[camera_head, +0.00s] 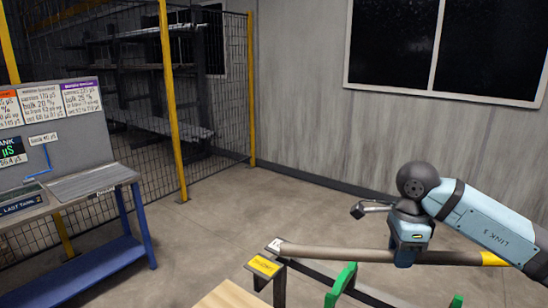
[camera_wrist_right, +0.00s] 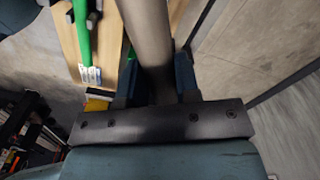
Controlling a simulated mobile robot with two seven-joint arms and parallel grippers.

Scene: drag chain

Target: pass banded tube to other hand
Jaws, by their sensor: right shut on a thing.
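The banded tube (camera_head: 335,254) is a long grey-brown tube with a yellow band near its right end, in the head view. My right gripper (camera_head: 408,252) is shut around it, between the middle and the banded end. The tube lies roughly level, its left end at a dark stand with a yellow label. I cannot tell whether that end touches the stand. In the right wrist view the tube (camera_wrist_right: 148,35) runs up between the two fingers (camera_wrist_right: 152,88). My left gripper is in neither view.
The stand's yellow label (camera_head: 264,266) and green brackets (camera_head: 341,284) are below the tube. A wooden surface (camera_head: 228,296) is at the bottom. A blue workbench (camera_head: 95,268) with a sign panel stands at left, before a wire fence (camera_head: 225,85). The floor between is clear.

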